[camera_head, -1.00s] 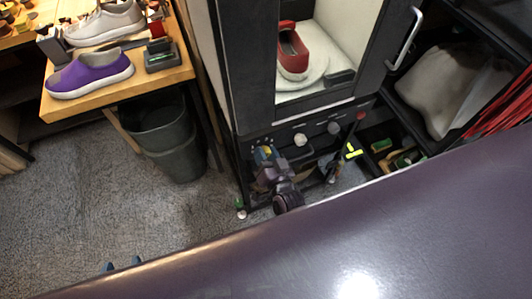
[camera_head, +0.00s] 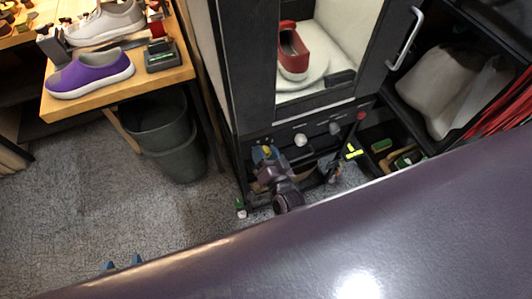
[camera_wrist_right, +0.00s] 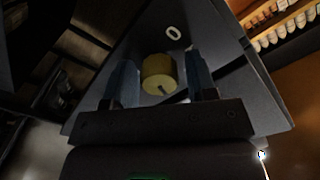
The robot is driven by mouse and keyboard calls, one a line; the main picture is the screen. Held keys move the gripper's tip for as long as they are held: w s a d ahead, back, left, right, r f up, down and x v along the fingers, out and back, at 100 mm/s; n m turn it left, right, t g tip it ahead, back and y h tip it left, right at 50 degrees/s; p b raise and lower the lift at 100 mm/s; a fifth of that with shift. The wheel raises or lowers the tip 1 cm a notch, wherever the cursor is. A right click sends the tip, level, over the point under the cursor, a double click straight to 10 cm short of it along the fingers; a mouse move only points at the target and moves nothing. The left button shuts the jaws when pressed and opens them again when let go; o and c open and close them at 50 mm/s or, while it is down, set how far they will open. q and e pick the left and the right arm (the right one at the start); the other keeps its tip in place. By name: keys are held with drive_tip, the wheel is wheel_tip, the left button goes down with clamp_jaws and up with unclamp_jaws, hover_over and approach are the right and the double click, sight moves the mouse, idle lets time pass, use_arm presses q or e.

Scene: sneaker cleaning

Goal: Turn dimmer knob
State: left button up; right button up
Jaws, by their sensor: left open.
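A yellow dimmer knob (camera_wrist_right: 158,74) sits on a dark panel in the right wrist view, with a white 0 mark above it. My right gripper (camera_wrist_right: 160,78) has its two blue fingers on either side of the knob, with a gap on both sides. In the head view, my right gripper (camera_head: 262,157) is at the lower left of the front panel of the dark cabinet (camera_head: 250,70), and it partly hides the knob.
A white knob (camera_head: 300,140) and a red knob (camera_head: 361,115) are on the same panel. A red shoe (camera_head: 293,52) stands inside the cabinet. A dark bin (camera_head: 178,165) is left of it, under a wooden table (camera_head: 110,93) with shoes. Carpet between is clear.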

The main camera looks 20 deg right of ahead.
drive_tip(key=shift+o, duration=0.4)
drive_tip(key=s, duration=1.1)
drive_tip(key=shift+d+p, duration=0.2)
drive_tip(key=shift+p, duration=0.1)
drive_tip(key=shift+w, duration=0.1)
